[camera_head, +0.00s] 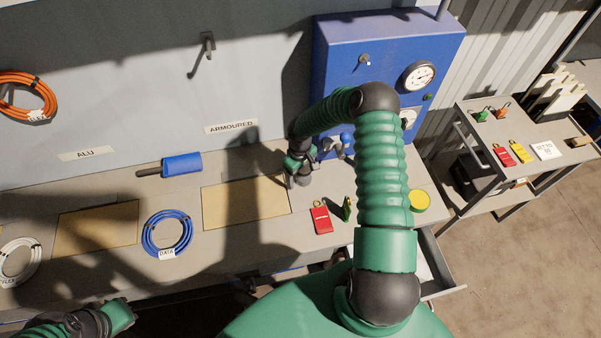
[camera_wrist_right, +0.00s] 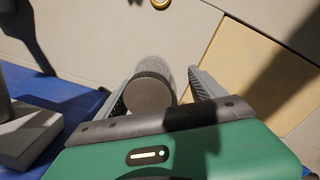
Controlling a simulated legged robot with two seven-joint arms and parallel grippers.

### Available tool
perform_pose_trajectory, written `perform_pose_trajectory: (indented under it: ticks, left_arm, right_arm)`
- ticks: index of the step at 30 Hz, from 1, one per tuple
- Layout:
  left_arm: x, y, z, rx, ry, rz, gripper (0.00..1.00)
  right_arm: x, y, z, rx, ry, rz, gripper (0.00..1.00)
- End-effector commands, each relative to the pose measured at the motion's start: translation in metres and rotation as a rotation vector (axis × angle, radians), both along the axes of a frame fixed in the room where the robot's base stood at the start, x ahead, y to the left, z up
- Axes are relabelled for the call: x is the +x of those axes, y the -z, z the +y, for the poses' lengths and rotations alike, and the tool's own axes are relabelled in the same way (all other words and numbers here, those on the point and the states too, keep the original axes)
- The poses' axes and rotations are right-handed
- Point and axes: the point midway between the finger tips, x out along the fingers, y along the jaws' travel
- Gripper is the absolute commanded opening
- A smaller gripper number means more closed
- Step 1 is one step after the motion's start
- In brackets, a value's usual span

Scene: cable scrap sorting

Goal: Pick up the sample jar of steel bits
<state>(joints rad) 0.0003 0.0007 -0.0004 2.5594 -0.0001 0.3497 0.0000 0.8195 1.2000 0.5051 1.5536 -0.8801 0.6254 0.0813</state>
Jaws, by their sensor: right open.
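The sample jar (camera_wrist_right: 150,95) shows in the right wrist view as a clear round body with a dark grey lid. It stands between the two fingers of my right gripper (camera_wrist_right: 165,78), which is open. The left finger is very close to the jar, and a gap shows on the right side. I cannot tell whether a finger touches it. In the head view my right gripper (camera_head: 298,172) is low over the bench beside the blue machine, and the jar is not clearly visible there. Part of my left arm shows at the bottom left; its fingers cannot be made out.
The blue machine (camera_head: 380,55) stands close behind my right gripper. A cart (camera_head: 470,140) stands right.

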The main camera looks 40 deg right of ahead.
Motion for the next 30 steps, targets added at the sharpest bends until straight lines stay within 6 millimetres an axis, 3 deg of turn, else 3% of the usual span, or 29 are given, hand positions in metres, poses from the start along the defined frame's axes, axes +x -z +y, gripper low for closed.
perform_pose_trajectory:
  ticks: [5,22,30]
  left_arm:
    - [-0.0004,0.0004,-0.0001,0.0,0.0,0.001,0.0]
    - [-0.0002,0.0004,-0.0002,0.0,0.001,0.0,0.0]
    - [-0.0003,0.001,-0.0002,0.0,0.0,0.0,0.0]
  right_arm:
    - [-0.0004,0.0015,-0.0048,0.002,0.004,0.0,0.77]
    - [0.0003,-0.0001,-0.0008,-0.001,0.002,0.001,0.02]
    - [0.0009,-0.0018,-0.0038,0.001,0.004,0.0,0.0]
